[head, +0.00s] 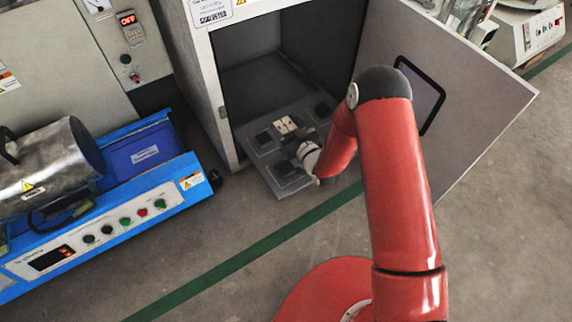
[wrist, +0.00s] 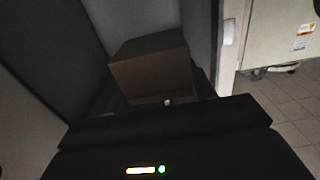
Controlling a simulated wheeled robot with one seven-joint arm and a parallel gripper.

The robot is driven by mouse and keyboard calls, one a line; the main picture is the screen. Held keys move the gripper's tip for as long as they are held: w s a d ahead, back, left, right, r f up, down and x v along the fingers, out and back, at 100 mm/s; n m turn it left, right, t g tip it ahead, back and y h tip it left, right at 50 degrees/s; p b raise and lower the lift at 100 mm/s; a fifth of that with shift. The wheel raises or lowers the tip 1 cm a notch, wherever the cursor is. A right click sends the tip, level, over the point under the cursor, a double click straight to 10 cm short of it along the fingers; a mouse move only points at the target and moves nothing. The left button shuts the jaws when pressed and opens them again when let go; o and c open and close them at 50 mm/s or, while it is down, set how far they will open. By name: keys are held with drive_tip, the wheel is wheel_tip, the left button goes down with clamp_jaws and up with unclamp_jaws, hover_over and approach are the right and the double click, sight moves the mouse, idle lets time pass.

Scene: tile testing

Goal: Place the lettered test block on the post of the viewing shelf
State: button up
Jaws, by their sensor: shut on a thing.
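The test block (head: 286,125) is a small cream-tan piece over the grey shelf (head: 290,186) of the open cabinet. My gripper (head: 291,136) is shut on it, reaching in from the front right. In the wrist view the block (wrist: 152,66) looks brown and boxy, just beyond the dark gripper body (wrist: 165,122); the fingertips are hidden there. No lettering can be read. The shelf carries several dark square pads, one left of the block (head: 264,139) and one right of it (head: 322,110). I cannot tell whether the block touches the shelf or a post.
The cabinet's left wall (head: 208,85) and its open door (head: 470,85) flank the shelf. A blue machine (head: 150,205) with a metal cylinder (head: 50,165) stands at the left. The floor in front, with a green stripe (head: 250,255), is clear.

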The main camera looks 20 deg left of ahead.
wheel_tip(320, 180, down, 18)
drive_tip(key=shift+r+b, duration=0.1)
drive_tip(key=shift+b, duration=0.75)
drive_tip(key=shift+f, duration=0.25)
drive_tip(key=o, duration=1.2)
drive_tip(key=shift+o, duration=0.2)
